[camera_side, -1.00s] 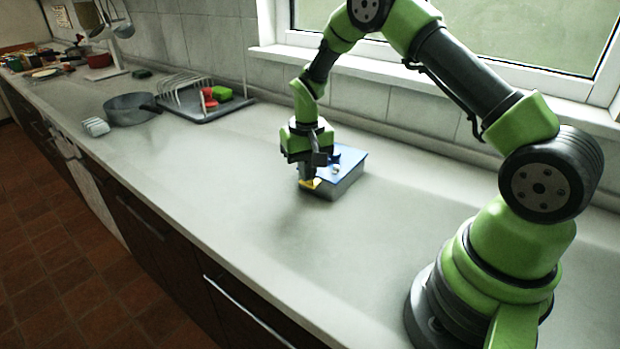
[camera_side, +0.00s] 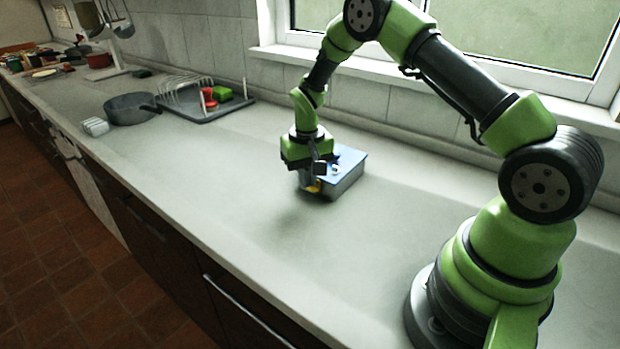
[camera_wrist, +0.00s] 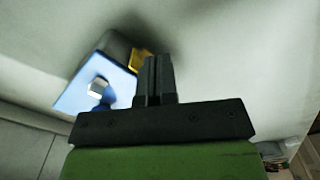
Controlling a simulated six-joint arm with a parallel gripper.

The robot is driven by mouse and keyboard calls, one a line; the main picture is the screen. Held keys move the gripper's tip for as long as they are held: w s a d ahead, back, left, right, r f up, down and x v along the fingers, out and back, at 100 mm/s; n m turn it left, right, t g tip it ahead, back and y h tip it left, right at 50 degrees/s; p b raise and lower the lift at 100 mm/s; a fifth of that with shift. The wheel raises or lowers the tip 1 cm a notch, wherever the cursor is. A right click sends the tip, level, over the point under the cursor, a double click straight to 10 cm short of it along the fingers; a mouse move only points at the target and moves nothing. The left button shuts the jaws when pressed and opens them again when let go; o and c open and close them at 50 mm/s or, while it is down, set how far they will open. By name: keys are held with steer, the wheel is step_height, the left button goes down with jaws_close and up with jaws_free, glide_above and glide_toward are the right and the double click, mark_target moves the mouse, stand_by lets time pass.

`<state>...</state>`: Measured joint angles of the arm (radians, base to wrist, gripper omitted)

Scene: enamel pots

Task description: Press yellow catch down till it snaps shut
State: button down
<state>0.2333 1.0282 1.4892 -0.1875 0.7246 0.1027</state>
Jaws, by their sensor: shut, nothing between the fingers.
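A grey box (camera_side: 345,184) with a blue lid (camera_side: 350,158) stands on the counter; the lid looks closed. The yellow catch (camera_side: 316,187) is at the box's near-left side and now looks steep, close against the wall. My gripper (camera_side: 306,184) is shut and empty, pointing down right beside the catch, and hides part of it. Whether the catch is snapped shut cannot be told.
A dark pan (camera_side: 130,109), a white item (camera_side: 95,127) and a dish rack (camera_side: 190,97) with red and green things stand farther left on the counter. The counter (camera_side: 230,205) around the box is clear. The window wall is behind.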

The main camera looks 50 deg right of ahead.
steer(key=shift+r, duration=0.15)
step_height(320, 180, up, 7)
stand_by(0.8)
steer(key=s+a+r+t, duration=0.2)
steer(key=s+a+r, duration=0.15)
steer(key=r, duration=0.45)
steer(key=s+a+r+t, duration=0.25)
steer(key=s+r, duration=0.25)
steer(key=r, duration=0.3)
steer(key=s+a+r+n+t+y, duration=0.1)
steer(key=s+a, duration=0.1)
steer(key=s, duration=0.4)
steer(key=s+a+r+n+t+y, duration=0.1)
steer(key=s+a+r, duration=0.1)
steer(key=s, duration=0.5)
steer(key=shift+s+a+t, duration=0.15)
steer(key=shift+a+t, duration=0.2)
steer(key=shift+a, duration=0.35)
